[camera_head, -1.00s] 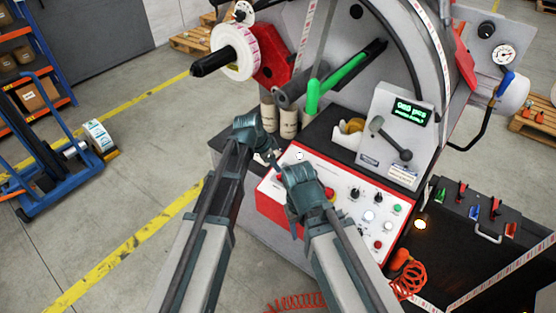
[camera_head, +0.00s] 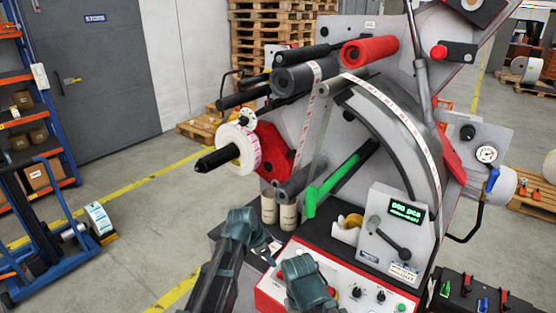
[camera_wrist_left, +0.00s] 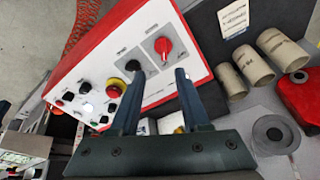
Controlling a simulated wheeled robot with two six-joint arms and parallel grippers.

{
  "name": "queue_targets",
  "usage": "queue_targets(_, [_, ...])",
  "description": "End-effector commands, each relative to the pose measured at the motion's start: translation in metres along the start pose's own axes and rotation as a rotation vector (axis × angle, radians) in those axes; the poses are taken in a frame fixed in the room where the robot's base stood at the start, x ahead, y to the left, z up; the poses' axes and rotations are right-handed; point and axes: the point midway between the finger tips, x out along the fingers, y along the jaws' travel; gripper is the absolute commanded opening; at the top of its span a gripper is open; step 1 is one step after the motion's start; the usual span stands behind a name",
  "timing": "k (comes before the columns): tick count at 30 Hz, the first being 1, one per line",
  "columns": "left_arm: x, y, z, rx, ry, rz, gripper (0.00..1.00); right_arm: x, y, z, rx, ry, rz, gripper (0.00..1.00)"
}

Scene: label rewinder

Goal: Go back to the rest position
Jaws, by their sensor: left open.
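My left gripper (camera_head: 268,256) is in front of the label rewinder (camera_head: 330,110), near the left end of its red and white control panel (camera_head: 322,262). In the left wrist view its two fingers (camera_wrist_left: 158,80) are apart, with nothing between them. The panel (camera_wrist_left: 205,72) lies beyond them, with a red knob (camera_wrist_left: 163,46) and a black knob (camera_wrist_left: 139,56). My right gripper (camera_head: 283,273) is close beside the left one, over the panel; its fingers are too small and hidden to read.
Cardboard cores (camera_head: 287,216) stand behind my left gripper, close to it; they also show in the left wrist view (camera_wrist_left: 253,66). A tilted display box (camera_head: 392,228) is to the right. A blue hand truck (camera_head: 45,245) stands on the left, with open floor between.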

Motion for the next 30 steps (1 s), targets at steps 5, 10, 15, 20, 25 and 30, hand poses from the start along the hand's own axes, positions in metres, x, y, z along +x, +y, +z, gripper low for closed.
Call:
queue_targets(5, [-0.003, 0.071, 0.026, -0.199, -0.131, 0.042, 0.46, 0.006, -0.001, 0.0, 0.0, 0.0, 0.0, 0.5])
queue_targets(10, [-0.014, 0.14, 0.064, -0.474, -0.313, 0.02, 0.46, 0.011, -0.001, -0.001, 0.0, 0.0, 0.0, 0.5])
queue_targets(15, [-0.027, 0.181, 0.093, -0.683, -0.444, -0.049, 0.46, 0.015, -0.001, -0.001, 0.001, 0.0, 0.0, 0.5])
queue_targets(20, [-0.034, 0.195, 0.105, -0.778, -0.496, -0.096, 0.46, 0.015, -0.002, -0.001, 0.001, 0.0, 0.0, 0.5])
queue_targets(25, [-0.035, 0.196, 0.106, -0.796, -0.504, -0.103, 0.46, 0.015, -0.002, -0.001, 0.001, 0.0, 0.0, 0.5])
queue_targets(30, [-0.034, 0.196, 0.106, -0.794, -0.503, -0.102, 0.46, 0.015, -0.002, -0.001, 0.001, 0.0, 0.0, 0.5])
